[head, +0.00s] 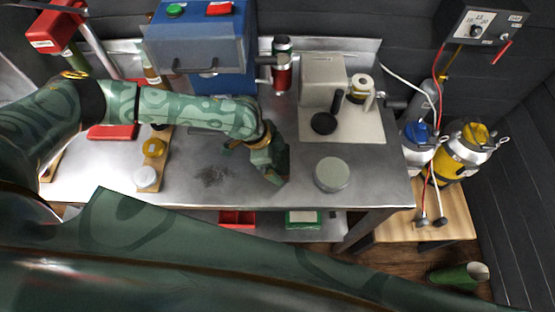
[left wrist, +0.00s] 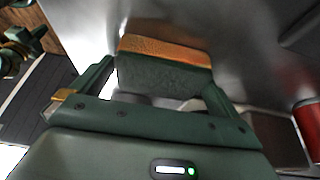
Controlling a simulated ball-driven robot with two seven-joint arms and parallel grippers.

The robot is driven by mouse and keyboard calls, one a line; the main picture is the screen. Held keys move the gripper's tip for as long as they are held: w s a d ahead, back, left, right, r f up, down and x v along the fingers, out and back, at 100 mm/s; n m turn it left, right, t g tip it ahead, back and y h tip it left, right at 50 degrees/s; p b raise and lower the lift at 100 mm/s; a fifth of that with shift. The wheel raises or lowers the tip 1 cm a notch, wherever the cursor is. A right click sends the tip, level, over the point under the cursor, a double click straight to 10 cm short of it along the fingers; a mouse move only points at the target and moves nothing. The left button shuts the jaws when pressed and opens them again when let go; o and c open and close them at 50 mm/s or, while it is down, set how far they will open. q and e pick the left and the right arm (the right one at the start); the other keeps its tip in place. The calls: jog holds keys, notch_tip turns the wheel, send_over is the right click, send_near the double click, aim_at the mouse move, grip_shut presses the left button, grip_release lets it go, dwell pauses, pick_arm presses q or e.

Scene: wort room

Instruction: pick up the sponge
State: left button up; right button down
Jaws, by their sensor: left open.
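The sponge (left wrist: 165,65) shows in the left wrist view, with an orange-brown layer along its far edge and a dark green scouring face towards me. My left gripper (left wrist: 160,76) is open, with one finger at each side of the sponge; I cannot tell whether either finger touches it. In the head view my left gripper (head: 254,166) is low over the middle of the steel table (head: 230,195). I cannot make out the sponge there, as the hand seems to cover it. My right gripper is not in view.
A round grey-green disc (head: 332,174) lies right of the hand. A pale appliance (head: 322,80) on a white board stands behind it. A blue cabinet (head: 205,45) stands at the back. Dark grains (head: 214,175) lie left of the hand, near a wooden rack (head: 155,163).

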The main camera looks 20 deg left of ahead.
pick_arm(q)
jog(key=c, duration=0.8)
jog(key=shift+r, duration=0.1)
jog(key=shift+r, duration=0.55)
jog(key=s+r+p, duration=0.1)
jog(key=r, duration=0.1)
jog(key=s+r+p, duration=0.1)
jog(key=s+r, duration=0.1)
jog(key=r, duration=0.1)
jog(key=s+r+p, duration=0.1)
jog(key=r, duration=0.1)
jog(key=shift+s+r, duration=0.15)
jog(key=shift+r, duration=0.15)
jog(key=s+r+p, duration=0.1)
jog(key=s+r, duration=0.3)
jog(key=s, duration=0.5)
jog(key=shift+s+d, duration=0.15)
jog(key=shift+s, duration=0.2)
jog(key=shift+r, duration=0.1)
